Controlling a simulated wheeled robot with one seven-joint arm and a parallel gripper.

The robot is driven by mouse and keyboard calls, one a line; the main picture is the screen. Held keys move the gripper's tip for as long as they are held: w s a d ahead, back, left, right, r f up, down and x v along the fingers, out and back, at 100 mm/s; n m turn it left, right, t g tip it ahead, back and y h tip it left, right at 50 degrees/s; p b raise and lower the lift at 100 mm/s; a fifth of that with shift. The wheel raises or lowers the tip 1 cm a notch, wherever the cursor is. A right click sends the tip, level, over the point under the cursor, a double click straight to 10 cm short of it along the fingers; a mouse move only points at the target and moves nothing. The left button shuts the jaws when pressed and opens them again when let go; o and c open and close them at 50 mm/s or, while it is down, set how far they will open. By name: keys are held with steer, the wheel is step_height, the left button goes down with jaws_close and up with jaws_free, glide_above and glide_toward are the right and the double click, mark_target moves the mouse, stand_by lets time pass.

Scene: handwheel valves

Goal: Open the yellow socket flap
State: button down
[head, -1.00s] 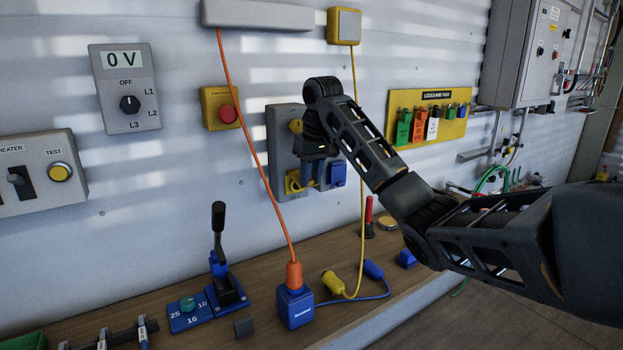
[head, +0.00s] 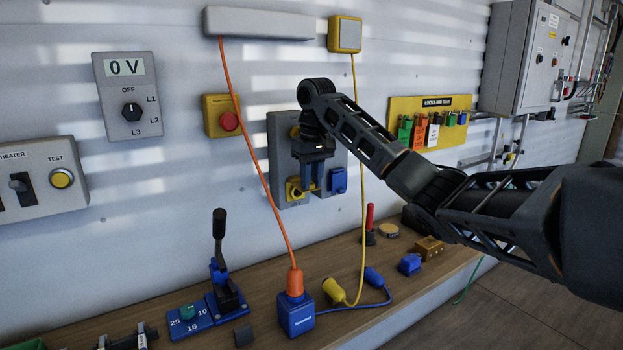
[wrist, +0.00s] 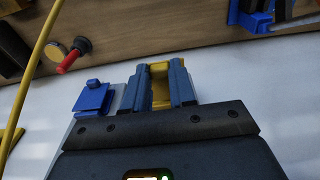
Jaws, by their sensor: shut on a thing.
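The yellow socket (head: 294,190) sits low on a grey wall panel (head: 283,150), left of a blue socket (head: 339,180). My gripper (head: 312,182) points down in front of the panel, just right of the yellow socket's visible part. In the wrist view my gripper (wrist: 158,88) has its two blue-grey fingers on either side of a yellow piece, the yellow flap (wrist: 160,82), and is shut on it. The fingers hide part of the flap, and I cannot tell how far it is swung. The blue socket also shows in the wrist view (wrist: 93,98), beside the fingers.
The wooden bench (head: 265,262) below holds a blue box (head: 296,313), a lever device (head: 222,270) and loose plugs. A red emergency button (head: 229,121) is at left.

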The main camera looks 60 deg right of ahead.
steer(key=c, duration=0.9)
jaws_free()
steer(key=shift+d, duration=0.1)
steer(key=shift+s+a+r, duration=0.15)
steer(key=shift+r, duration=1.8)
steer(key=shift+s+a+r, duration=0.1)
steer(key=shift+s+r, duration=0.05)
steer(key=shift+r, duration=1.75)
